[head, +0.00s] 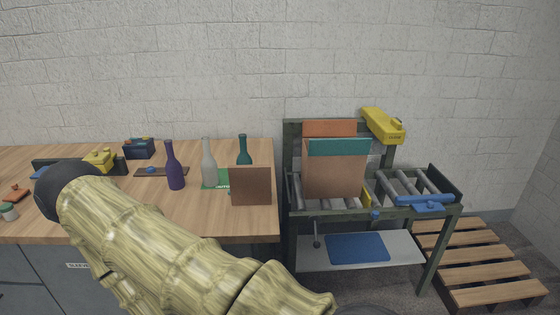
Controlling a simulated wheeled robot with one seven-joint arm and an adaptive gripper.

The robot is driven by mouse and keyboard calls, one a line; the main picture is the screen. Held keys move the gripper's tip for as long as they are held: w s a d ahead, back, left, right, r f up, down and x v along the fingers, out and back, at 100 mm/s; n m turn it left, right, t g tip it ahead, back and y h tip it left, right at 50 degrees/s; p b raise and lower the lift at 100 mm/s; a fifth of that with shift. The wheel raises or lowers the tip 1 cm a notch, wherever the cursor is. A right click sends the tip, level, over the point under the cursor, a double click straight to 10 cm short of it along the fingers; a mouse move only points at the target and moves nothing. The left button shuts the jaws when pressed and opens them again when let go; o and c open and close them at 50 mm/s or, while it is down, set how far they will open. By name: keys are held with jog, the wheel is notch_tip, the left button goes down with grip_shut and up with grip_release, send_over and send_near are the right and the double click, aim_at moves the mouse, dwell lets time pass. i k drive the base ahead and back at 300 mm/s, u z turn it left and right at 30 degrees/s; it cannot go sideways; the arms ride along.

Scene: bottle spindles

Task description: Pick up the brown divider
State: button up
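A flat brown square panel (250,187), which looks like the brown divider, stands upright near the right end of the wooden table (205,222). It partly covers the foot of a teal bottle (243,152) behind it. A larger brown panel or box face (333,178), with a teal band along its top, stands on the roller stand to the right. My arm crosses the lower left of the view, ending in a dark rounded joint. My gripper's fingers do not show.
A purple bottle (174,168) and a pale bottle (209,162) stand left of the square panel. The green-framed roller stand (292,220) is right of the table. A yellow device (383,125) is on its back. A wooden pallet (490,265) lies on the floor at right.

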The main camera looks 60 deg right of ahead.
aim_at(250, 184)
jog(key=u, duration=0.2)
jog(key=i, duration=2.05)
jog(key=z, duration=1.7)
